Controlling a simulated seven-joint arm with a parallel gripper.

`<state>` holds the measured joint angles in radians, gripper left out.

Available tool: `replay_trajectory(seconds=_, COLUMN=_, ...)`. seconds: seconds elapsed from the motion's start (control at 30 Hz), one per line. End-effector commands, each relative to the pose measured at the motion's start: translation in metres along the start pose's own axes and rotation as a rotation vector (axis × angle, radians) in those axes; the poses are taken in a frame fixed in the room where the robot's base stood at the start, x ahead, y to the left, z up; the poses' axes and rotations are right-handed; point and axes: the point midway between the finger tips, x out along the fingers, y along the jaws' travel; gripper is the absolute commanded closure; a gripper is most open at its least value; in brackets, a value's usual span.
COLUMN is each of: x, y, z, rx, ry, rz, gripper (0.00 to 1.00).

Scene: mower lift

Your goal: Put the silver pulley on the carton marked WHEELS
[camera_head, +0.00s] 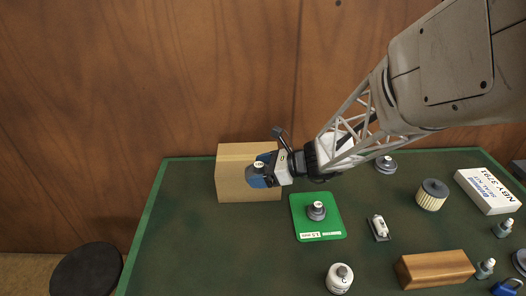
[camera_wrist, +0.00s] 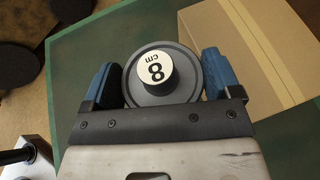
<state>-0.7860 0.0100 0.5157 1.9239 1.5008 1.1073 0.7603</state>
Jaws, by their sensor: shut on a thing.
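My gripper (camera_head: 260,177) is shut on a grey, silver-looking pulley (camera_wrist: 165,92) with a knob on top labelled "8 cm". The pulley's top (camera_head: 258,164) also shows in the head view, its lower part hidden by the blue fingers. A plain cardboard carton (camera_head: 229,178) stands at the back left of the table. In the head view, my gripper overlaps the carton's right part. In the wrist view, the carton (camera_wrist: 255,50) lies right of the pulley, close to the right finger. No WHEELS marking can be read on it. Whether the pulley is above the carton's top is unclear.
Another grey knobbed wheel (camera_head: 317,211) sits on a green card (camera_head: 304,232); one more (camera_head: 386,164) stands at the back. A wooden block (camera_head: 434,269), a filter (camera_head: 432,195), a white box (camera_head: 487,190) and small bottles are on the right. The table's left part is clear.

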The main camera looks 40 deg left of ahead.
Motion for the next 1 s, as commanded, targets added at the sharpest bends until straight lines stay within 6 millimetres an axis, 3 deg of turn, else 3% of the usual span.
replay_trajectory(seconds=0.47, x=0.003, y=-0.006, z=0.0, rx=0.0, ry=0.0, rz=0.0, gripper=0.41)
replay_trajectory(seconds=1.0, x=0.034, y=-0.068, z=0.005, rx=0.0, ry=0.0, rz=0.0, gripper=0.42)
